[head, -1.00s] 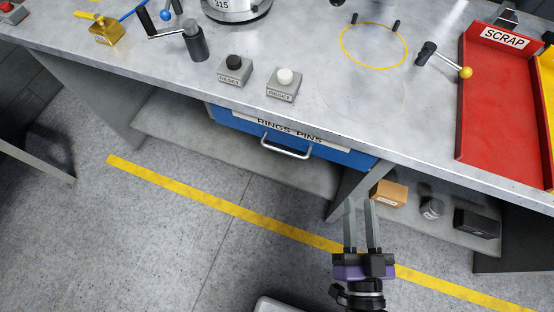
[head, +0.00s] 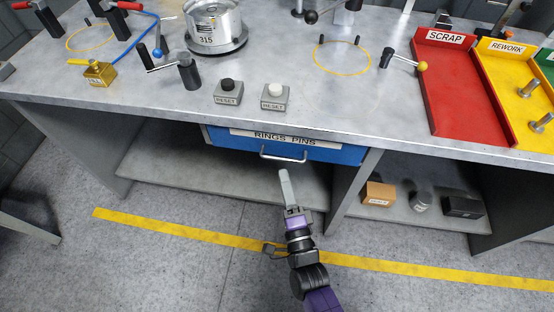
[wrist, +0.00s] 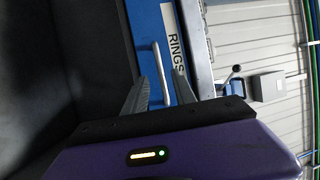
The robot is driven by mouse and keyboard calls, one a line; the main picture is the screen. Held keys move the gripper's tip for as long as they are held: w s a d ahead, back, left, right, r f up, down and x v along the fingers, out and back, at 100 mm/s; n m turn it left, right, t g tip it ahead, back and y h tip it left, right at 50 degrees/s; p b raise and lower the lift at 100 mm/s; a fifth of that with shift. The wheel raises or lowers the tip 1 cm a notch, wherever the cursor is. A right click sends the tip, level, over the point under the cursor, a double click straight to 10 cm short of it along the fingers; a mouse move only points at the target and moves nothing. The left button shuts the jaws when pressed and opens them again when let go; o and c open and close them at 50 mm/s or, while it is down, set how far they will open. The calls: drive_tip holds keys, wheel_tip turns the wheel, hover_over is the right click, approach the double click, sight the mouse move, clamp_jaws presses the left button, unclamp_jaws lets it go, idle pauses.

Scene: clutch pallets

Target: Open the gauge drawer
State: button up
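The blue drawer (head: 340,154), labelled RINGS PINS, is under the bench top and looks shut. Its silver bar handle (head: 284,156) runs across the front. My gripper (head: 283,172) is just below and in front of the handle in the head view, seen edge-on with its fingers overlapping. In the wrist view the drawer (wrist: 180,96) and label stand sideways. There my gripper (wrist: 160,76) is open, with the handle (wrist: 157,60) appearing between its two fingertips. Contact with the handle cannot be told.
The bench top (head: 330,110) overhangs the drawer. A lower shelf (head: 220,180) lies beneath it. A cardboard box (head: 378,195) and dark items sit on the right shelf. The floor in front, with a yellow line (head: 180,232), is clear.

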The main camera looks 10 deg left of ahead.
sight(279, 158)
drive_tip(key=x, duration=0.7)
drive_tip(key=shift+w, duration=0.1)
clamp_jaws()
idle(1.3)
